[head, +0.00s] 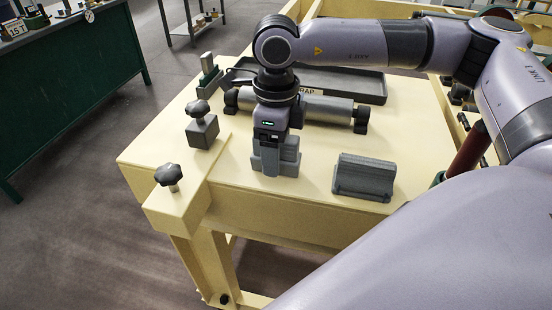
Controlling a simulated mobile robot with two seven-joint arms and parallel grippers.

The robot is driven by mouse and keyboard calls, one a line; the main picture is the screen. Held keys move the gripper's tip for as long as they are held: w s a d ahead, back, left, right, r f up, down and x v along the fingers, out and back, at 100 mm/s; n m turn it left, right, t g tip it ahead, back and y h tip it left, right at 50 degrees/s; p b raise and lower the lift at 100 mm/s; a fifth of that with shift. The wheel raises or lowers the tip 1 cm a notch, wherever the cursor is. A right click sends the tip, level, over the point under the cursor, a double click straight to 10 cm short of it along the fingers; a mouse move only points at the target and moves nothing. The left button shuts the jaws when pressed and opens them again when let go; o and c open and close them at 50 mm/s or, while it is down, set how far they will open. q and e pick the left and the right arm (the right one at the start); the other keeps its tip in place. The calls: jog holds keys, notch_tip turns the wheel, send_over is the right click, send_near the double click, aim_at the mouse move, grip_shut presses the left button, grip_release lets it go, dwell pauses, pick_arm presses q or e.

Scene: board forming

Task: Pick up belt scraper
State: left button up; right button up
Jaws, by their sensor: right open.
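My right gripper (275,165) points down over the near part of the cream table, its grey fingers low near the tabletop. It is open, and I see nothing held, though its body hides what lies directly behind it. A dark grey ridged block (363,177), possibly the belt scraper, lies on the table to the right of the gripper, apart from it. A long grey cylinder (328,108) with black end knobs lies behind the gripper, which partly hides it. I cannot tell for certain which piece is the belt scraper. My left gripper is not in view.
The cream table (230,180) has black-knobbed clamps (202,128) on its left side. A dark tray (345,82) with a partly hidden label lies at the back. A small upright grey piece (208,70) stands back left. A green bench (75,70) stands far left.

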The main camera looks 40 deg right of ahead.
jog(key=c, duration=1.2)
jog(key=shift+r, duration=0.2)
notch_tip(320, 180, up, 20)
jog(key=shift+f, duration=0.1)
jog(key=o, duration=0.4)
jog(key=shift+c, duration=1)
